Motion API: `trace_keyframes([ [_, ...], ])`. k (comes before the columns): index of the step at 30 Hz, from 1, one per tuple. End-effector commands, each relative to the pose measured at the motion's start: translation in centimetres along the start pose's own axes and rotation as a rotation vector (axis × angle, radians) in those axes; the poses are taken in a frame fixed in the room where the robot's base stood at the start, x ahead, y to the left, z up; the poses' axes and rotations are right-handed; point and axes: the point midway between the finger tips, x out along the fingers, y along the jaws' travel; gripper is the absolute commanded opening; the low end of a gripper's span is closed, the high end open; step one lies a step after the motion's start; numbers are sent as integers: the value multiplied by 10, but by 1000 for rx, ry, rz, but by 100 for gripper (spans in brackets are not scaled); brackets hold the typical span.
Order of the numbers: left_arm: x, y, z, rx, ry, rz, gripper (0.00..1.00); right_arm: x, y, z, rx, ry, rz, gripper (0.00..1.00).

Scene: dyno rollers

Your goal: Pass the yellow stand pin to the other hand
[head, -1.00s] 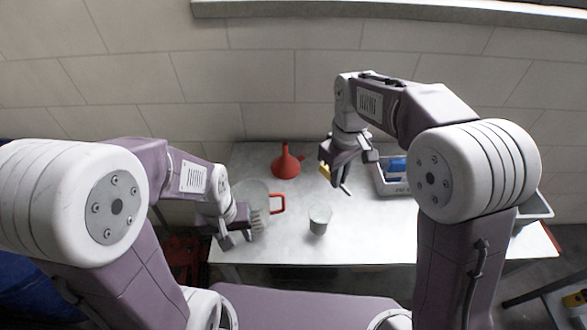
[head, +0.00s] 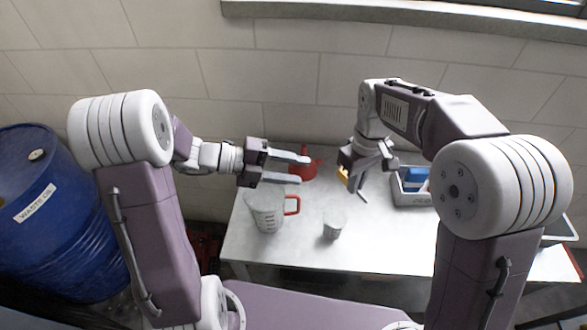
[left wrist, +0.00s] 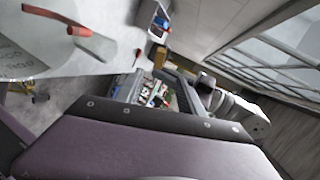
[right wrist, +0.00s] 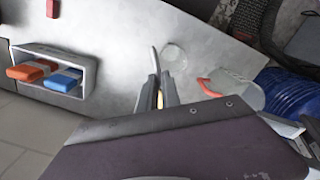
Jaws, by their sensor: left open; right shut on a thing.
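The yellow stand pin (head: 343,175) is held in my right gripper (head: 360,182) above the table; only a short yellow part shows. In the right wrist view the yellow pin (right wrist: 160,100) sits between the closed fingers of my right gripper (right wrist: 157,85). My left gripper (head: 302,171) is open and empty, its fingers pointing right toward the pin, with a gap between them and it. In the left wrist view a small yellow piece (left wrist: 160,57), seemingly the pin, shows beyond the left gripper.
A red funnel (head: 309,171) stands partly hidden behind the left gripper. A clear jug (head: 266,214) with a red handle and a small clear cup (head: 333,225) stand below. A grey bin (head: 402,199) with blue contents is at right. A blue barrel (head: 50,225) stands left of the table.

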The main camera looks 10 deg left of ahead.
Motion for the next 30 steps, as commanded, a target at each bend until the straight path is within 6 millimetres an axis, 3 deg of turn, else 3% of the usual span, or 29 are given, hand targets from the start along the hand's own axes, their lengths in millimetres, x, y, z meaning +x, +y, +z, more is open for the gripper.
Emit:
trace_keyframes([
  [5, 7, 0, 0, 1, 0, 1, 45, 0, 0, 0, 0, 0, 0, 0],
  [15, 81, 1, -2, 3, 5, 4, 45, 0, 0, 0, 0, 0, 0, 0],
  [21, 111, 1, -1, 3, 2, 4, 45, 0, 0, 0, 0, 0, 0, 0],
  [30, 120, 0, 0, 5, -1, 3, 45, 0, 0, 0, 0, 0, 0, 0],
])
